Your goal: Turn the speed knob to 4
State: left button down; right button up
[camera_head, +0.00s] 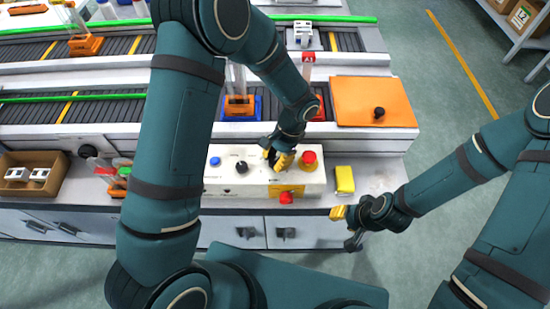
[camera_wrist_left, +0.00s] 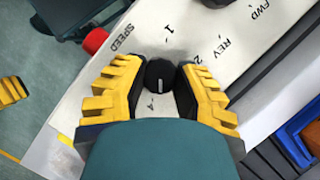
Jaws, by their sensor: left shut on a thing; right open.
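The speed knob (camera_wrist_left: 158,72) is a round black dial on the white control panel, with SPEED, 1, 2 and an upside-down 4 printed around it in the left wrist view. Its white line is on the lower side of the dial, on the side of the 4. My left gripper (camera_wrist_left: 157,80) is shut on the knob, with a yellow finger on each side. In the head view, my left gripper (camera_head: 280,162) hides the knob on the control panel (camera_head: 228,187). My right gripper (camera_head: 346,222) is open and empty, near the bench's front edge.
A red button (camera_head: 308,158) stands right of the left gripper, and another black knob (camera_head: 241,167) stands left of it. A yellow block (camera_head: 344,179) lies beside the panel. Behind are conveyors and an orange plate (camera_head: 360,103). A cardboard box (camera_head: 28,184) sits far left.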

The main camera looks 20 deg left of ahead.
pick_arm(q)
jog(key=shift+s+f+m+t+y, duration=0.15)
jog(key=shift+m+t+y, duration=0.15)
jog(key=shift+m, duration=0.8)
jog(key=c, duration=0.6)
grip_release()
jog(key=v, duration=1.2)
